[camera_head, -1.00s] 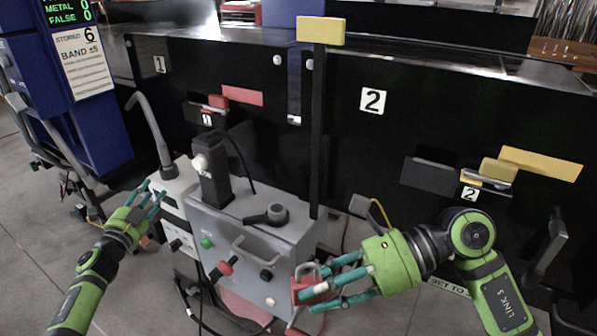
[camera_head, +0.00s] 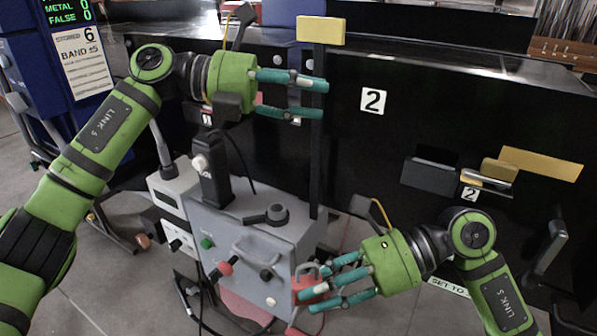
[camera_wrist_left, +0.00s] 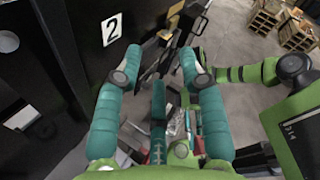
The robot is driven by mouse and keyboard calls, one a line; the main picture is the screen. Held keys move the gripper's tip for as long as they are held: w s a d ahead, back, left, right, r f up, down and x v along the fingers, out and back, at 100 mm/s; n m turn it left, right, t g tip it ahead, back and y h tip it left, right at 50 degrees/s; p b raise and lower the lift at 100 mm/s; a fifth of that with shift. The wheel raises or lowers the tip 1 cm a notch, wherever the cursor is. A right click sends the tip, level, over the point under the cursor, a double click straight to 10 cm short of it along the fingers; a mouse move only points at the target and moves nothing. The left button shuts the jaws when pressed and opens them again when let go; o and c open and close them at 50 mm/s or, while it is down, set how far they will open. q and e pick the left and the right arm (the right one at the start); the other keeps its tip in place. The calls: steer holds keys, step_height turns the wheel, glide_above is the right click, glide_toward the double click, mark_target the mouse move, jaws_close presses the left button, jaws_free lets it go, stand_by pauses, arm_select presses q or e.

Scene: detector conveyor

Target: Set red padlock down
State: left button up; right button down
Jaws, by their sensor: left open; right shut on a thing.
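The red padlock (camera_head: 312,284) with its grey shackle hangs at the front right of the grey control box (camera_head: 262,250) in the head view. My right gripper (camera_head: 325,284) is shut on it; its fingers partly cover the body. My left gripper (camera_head: 308,99) is open and empty, raised in front of the black cabinet near the yellow-topped post. In the left wrist view, my left gripper's teal fingers (camera_wrist_left: 158,65) stand apart with nothing between them.
A black post with a yellow block (camera_head: 321,31) stands close to the left fingertips. The control box carries a black lever knob (camera_head: 268,214), a black handset (camera_head: 212,175) and red and green buttons. Wooden crates (camera_wrist_left: 296,35) stand far off in the left wrist view.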

arm_select(q)
steer(key=s+d+f+m+g+y, duration=0.2)
steer(key=s+d+m+y, duration=0.15)
steer(key=s+y, duration=0.35)
steer(key=m+t+y, duration=0.2)
steer(key=y, duration=0.6)
glide_above(313, 279)
steer(key=w+a, duration=0.2)
step_height(313, 279, down, 3)
steer(key=f, duration=0.4)
steer(key=s+d+f, duration=0.1)
steer(key=f, duration=0.6)
steer(key=shift+s+d+f, duration=0.2)
steer(key=shift+d+f, duration=0.05)
steer(key=shift+f, duration=0.05)
jaws_close()
arm_select(e)
steer(key=c, duration=0.8)
jaws_free()
